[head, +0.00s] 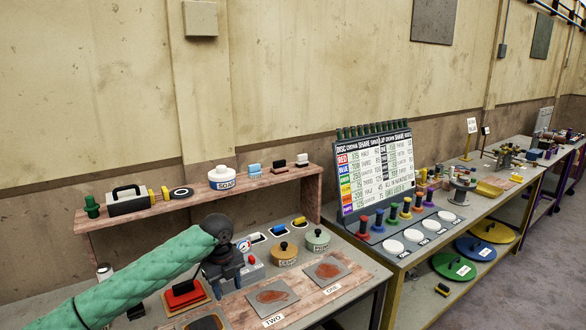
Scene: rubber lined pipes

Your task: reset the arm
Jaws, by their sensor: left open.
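My left arm (140,279), in a green padded sleeve, reaches in from the lower left over the near workbench. Its dark left gripper (224,284) points down above the bench and looks empty, with its jaws apart. It hangs between a red-topped block (184,293) on its left and a tan lidded pot (285,255) on its right. The bench surface right behind the gripper is partly hidden. My right gripper does not show.
A wooden shelf (255,182) stands behind the bench, carrying a soap pot (221,178) and other items. Stained plates (271,295) lie at the bench front. A price board (375,172) stands on the table to the right. Coloured discs (454,266) sit below it.

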